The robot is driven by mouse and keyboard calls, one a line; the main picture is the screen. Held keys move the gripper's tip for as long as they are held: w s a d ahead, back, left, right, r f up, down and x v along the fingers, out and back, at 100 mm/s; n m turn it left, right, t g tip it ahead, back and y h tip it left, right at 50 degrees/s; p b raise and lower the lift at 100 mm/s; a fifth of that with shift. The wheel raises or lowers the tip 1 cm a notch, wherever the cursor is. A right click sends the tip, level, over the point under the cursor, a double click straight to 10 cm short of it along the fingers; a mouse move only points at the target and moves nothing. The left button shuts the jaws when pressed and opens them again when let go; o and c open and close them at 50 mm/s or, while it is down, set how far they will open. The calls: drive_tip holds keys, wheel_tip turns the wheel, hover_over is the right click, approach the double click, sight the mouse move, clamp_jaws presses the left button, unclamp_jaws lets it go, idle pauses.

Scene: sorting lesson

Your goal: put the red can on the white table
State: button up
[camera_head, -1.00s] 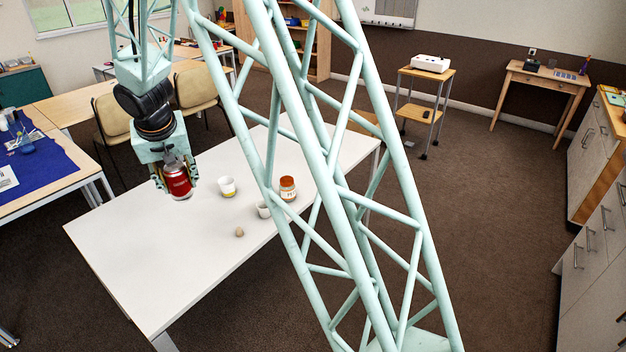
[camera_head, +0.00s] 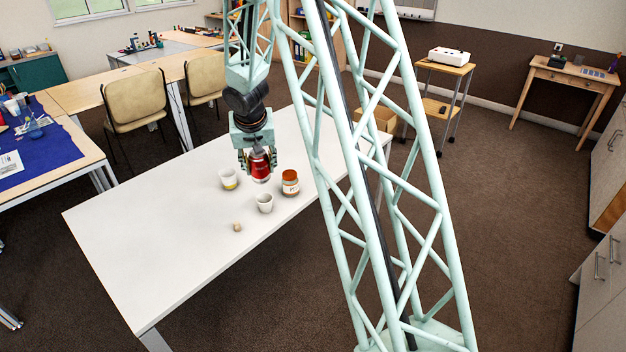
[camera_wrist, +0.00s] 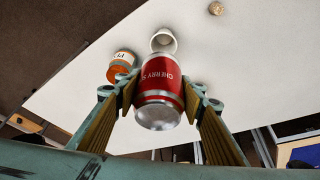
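The red can (camera_head: 260,167) is in my gripper (camera_head: 258,168), held between its fingers over the white table (camera_head: 150,240). In the wrist view, the can (camera_wrist: 161,84) shows its lettered red side and silver end, with a finger pad on each side of it. My gripper (camera_wrist: 160,100) is shut on it. The white table (camera_wrist: 235,75) lies behind and below the can in that view. The gap between can and table is hard to judge.
The table's left and front part is clear.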

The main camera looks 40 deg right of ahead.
drive_tip(key=s+d+f+m+b, duration=0.1)
drive_tip(key=s+d+f, duration=0.2)
drive_tip(key=d, duration=0.5)
drive_tip(key=s+d+f+m+b, duration=0.1)
drive_tip(key=s+d+f, duration=0.3)
drive_tip(key=d, duration=0.5)
wheel_tip(320, 180, down, 2)
drive_tip(key=shift+f, duration=0.2)
drive_tip(key=shift+w+d+f+p, duration=0.25)
drive_tip(key=shift+w+d+p, duration=1.45)
drive_tip(key=shift+w, duration=0.3)
drive_tip(key=shift+w+d+f+p, duration=0.2)
drive_tip(key=shift+w+d+p, duration=1.5)
drive_tip(key=shift+w, duration=0.3)
drive_tip(key=shift+w+d+f+p, duration=0.25)
drive_tip(key=shift+w+d+p, duration=1.45)
drive_tip(key=shift+w, duration=0.3)
drive_tip(key=shift+f, duration=0.1)
drive_tip(key=shift+f+b, duration=0.5)
drive_tip(key=shift+f, duration=1.2)
drive_tip(key=shift+f, duration=0.15)
drive_tip(key=o, duration=0.6)
